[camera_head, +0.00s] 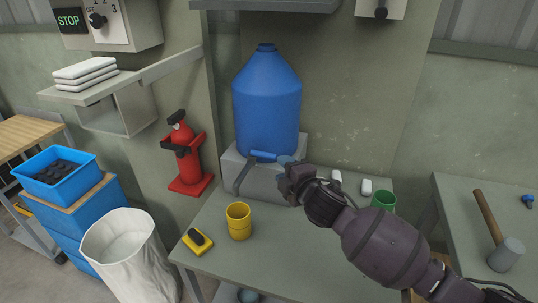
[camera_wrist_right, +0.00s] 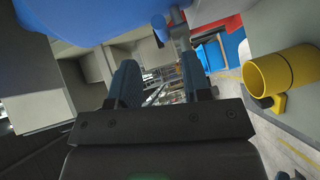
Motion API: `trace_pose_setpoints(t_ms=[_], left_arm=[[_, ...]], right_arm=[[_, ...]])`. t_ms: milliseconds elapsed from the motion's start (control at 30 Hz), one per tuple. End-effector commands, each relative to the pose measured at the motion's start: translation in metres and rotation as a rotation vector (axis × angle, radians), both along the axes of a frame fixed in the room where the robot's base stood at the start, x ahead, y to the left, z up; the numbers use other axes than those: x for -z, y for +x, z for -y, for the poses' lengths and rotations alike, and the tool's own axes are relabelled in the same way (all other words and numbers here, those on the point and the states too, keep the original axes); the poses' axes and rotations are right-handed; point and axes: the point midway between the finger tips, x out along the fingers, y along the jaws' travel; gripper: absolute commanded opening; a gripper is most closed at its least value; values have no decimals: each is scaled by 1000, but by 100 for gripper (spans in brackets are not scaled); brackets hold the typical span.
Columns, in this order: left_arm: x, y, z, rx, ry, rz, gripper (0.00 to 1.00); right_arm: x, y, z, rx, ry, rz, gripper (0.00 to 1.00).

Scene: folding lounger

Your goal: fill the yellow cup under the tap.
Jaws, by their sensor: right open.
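The yellow cup (camera_head: 239,222) stands upright on the grey-green table, in front of and below the blue water jug (camera_head: 266,105). It also shows at the right of the right wrist view (camera_wrist_right: 283,78). The jug stands on a grey block (camera_head: 262,178). The tap with a blue handle (camera_head: 264,156) is at the jug's lower front. My right gripper (camera_head: 290,166) is just right of the tap handle, close to it; contact cannot be told. Its two fingers stand apart in the right wrist view (camera_wrist_right: 160,82), nothing seen between them. My left gripper is out of view.
A green cup (camera_head: 384,200) and white items (camera_head: 366,187) are at the table's right. A red extinguisher (camera_head: 182,150) hangs at left. A hammer (camera_head: 505,252) lies on the right table.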

Motion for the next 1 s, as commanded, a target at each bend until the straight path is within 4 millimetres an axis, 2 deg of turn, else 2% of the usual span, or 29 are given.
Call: trace_pose_setpoints(t_ms=[100, 500, 700, 1000], left_arm=[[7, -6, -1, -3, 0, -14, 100], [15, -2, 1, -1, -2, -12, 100], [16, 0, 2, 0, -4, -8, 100], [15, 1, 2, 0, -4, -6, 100]], right_arm=[[4, 17, -9, 1, 0, -1, 44], [12, 66, -35, 0, 2, -2, 44], [13, 77, -41, -1, 2, -2, 44], [13, 79, -42, 0, 2, -2, 44]])
